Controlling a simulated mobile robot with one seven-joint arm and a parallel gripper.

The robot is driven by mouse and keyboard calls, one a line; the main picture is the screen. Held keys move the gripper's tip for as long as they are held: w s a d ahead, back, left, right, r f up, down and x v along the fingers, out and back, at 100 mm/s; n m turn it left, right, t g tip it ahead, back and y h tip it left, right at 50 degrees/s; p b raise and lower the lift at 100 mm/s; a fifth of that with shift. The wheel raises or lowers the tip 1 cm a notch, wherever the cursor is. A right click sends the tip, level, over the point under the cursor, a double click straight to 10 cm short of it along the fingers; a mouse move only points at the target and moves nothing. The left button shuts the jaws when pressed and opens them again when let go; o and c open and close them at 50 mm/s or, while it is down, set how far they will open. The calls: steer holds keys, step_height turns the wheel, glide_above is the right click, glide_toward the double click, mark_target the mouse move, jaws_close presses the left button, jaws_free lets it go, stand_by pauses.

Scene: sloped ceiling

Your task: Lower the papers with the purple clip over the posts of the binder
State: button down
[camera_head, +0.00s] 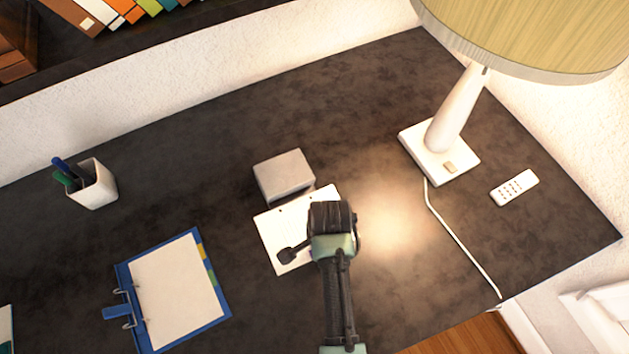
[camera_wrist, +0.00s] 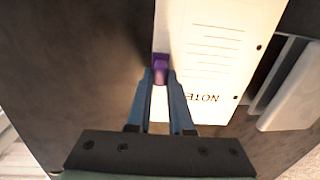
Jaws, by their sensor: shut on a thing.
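The papers (camera_head: 268,228) are a white sheet or stack beside the grey block, partly under my gripper (camera_head: 332,218). In the wrist view the papers (camera_wrist: 225,50) show printed lines, the word NOTE and punched holes along one edge. The purple clip (camera_wrist: 160,62) is on the opposite edge, between the fingertips of my gripper (camera_wrist: 160,78), which are shut on it.
A grey block (camera_head: 284,175) stands right by the papers. A pen cup (camera_head: 95,185) is at far left. A lamp (camera_head: 450,120), its cord and a white remote (camera_head: 514,188) are at right. The dark desk between papers and binder is clear.

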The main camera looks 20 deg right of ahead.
step_height(320, 180, up, 14)
steer(key=p, duration=0.5)
stand_by(0.3)
steer(key=shift+f, duration=0.1)
